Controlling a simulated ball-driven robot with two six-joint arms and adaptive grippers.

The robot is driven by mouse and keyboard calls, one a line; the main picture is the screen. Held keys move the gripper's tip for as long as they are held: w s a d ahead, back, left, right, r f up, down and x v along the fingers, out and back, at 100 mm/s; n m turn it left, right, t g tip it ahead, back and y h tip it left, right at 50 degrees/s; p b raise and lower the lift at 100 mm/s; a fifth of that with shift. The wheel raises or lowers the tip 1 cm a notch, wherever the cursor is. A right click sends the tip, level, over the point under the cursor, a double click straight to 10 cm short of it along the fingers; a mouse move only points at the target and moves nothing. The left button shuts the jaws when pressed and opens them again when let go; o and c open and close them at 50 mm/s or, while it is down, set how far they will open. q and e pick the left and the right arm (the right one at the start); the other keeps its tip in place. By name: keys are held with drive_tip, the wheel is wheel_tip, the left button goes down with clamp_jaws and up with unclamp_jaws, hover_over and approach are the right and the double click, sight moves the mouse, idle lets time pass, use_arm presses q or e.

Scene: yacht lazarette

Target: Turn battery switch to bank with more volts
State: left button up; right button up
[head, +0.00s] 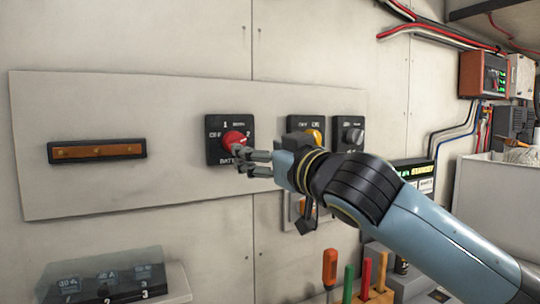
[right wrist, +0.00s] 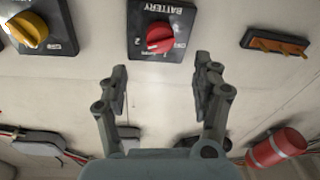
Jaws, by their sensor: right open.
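The battery switch is a black square plate (head: 214,152) with a red knob (head: 233,137) on a pale wall panel. White marks show around the knob, with "1" above, "2" at right and "BATTERY" below, partly covered by my fingers. My right gripper (head: 257,162) is open just in front of the switch's lower right. In the right wrist view the red knob (right wrist: 160,37) lies beyond my open fingertips (right wrist: 161,72), centred between them, with a gap. Which mark the knob points at is unclear. A red meter box (head: 484,75) with small green digits, too small to read, hangs at the upper right.
Yellow (head: 314,136) and grey (head: 353,137) knob switches sit close right of the red one, behind my arm. A brown bar (head: 97,151) is at left. Coloured-handled tools (head: 348,283) stand below. A clear-covered box (head: 105,278) sits lower left.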

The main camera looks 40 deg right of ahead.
drive_tip(key=shift+s+a+f, duration=0.1)
drive_tip(key=shift+s+a, duration=0.05)
drive_tip(key=shift+s, duration=0.6)
drive_tip(key=shift+s+a+f, duration=0.1)
drive_tip(key=shift+s, duration=0.6)
